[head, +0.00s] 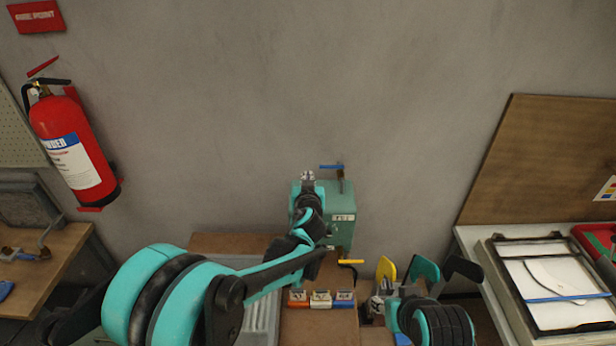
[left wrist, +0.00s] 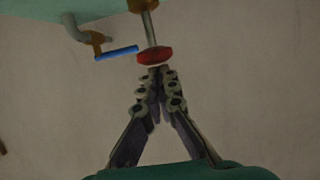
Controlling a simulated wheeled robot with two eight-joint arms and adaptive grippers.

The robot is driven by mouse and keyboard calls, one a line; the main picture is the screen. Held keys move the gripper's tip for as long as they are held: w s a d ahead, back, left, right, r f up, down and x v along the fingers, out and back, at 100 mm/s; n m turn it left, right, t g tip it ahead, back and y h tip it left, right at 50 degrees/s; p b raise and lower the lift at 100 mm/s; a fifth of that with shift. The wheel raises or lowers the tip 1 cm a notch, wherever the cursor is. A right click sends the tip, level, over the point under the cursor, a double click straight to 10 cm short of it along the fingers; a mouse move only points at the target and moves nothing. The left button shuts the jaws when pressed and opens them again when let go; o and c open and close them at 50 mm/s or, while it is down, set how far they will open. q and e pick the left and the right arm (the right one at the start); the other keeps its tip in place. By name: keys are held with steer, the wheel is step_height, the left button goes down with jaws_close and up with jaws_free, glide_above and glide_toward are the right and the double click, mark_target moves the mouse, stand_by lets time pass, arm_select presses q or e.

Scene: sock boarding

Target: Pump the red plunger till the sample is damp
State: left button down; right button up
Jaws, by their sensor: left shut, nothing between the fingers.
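The red plunger knob (left wrist: 154,55) sits on the end of a metal rod from the green box in the left wrist view. My left gripper (left wrist: 155,74) is shut and empty, its fingertips at the knob's near face, touching or almost touching it. In the head view my left gripper (head: 307,176) is at the top left of the green box (head: 341,205), and I cannot make out the red knob there. My right gripper (head: 377,303) is low in the head view, partly hidden, its jaws unclear. I cannot pick out the sample or its dampness.
A blue-handled tap (head: 332,167) stands on the box, close to the plunger rod. A yellow handle (head: 350,262) sticks out below. Small labelled blocks (head: 320,297) stand in front. Yellow (head: 386,269) and teal (head: 424,269) boards stand beside my right gripper.

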steer(key=shift+f, duration=0.1)
arm_select(q)
step_height(320, 180, down, 4)
steer(key=b, duration=0.3)
steer(key=shift+r, duration=0.1)
steer(key=shift+s+r, duration=0.15)
arm_select(e)
step_height(320, 180, down, 3)
steer(key=shift+s+r, duration=0.1)
